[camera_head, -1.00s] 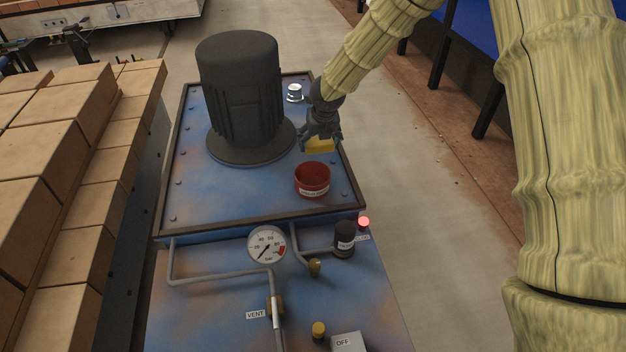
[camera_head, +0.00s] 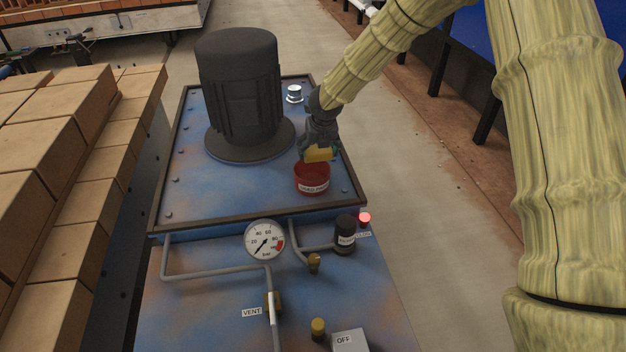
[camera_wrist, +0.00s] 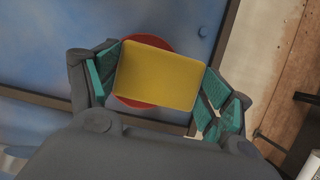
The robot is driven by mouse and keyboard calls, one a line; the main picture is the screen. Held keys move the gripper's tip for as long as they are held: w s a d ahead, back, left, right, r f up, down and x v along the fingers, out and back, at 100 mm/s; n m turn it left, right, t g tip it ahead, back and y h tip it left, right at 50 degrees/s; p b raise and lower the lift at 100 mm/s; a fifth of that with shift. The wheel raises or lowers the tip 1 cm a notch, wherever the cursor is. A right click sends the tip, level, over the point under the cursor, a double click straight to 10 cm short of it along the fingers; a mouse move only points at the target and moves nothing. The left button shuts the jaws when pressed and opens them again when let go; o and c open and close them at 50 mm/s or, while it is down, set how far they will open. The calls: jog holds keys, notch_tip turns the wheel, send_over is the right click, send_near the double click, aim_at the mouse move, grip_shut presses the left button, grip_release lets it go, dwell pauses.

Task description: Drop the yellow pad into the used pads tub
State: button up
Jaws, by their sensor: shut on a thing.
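My gripper (camera_head: 318,152) is shut on the yellow pad (camera_head: 319,155), just above the red used pads tub (camera_head: 312,186). In the wrist view the yellow pad (camera_wrist: 160,75) sits between the two teal-lined fingers of my gripper (camera_wrist: 158,84). It covers most of the red tub (camera_wrist: 150,42), whose rim shows past the pad's upper and lower left edges. The tub stands on the blue machine top near its front right corner, with a white label on its front. The pad hides much of the tub's opening in the wrist view.
A large dark motor housing (camera_head: 240,90) stands left of my gripper on the blue top (camera_head: 205,196). A silver cap (camera_head: 294,93) is behind it. A gauge (camera_head: 265,241), a black knob (camera_head: 345,236) and a red lamp (camera_head: 365,218) are in front.

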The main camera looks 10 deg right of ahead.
jog(key=o, duration=1)
jog(key=shift+s+r, duration=0.1)
jog(key=shift+r, duration=0.05)
jog(key=shift+c, duration=0.2)
jog(key=v, duration=1.2)
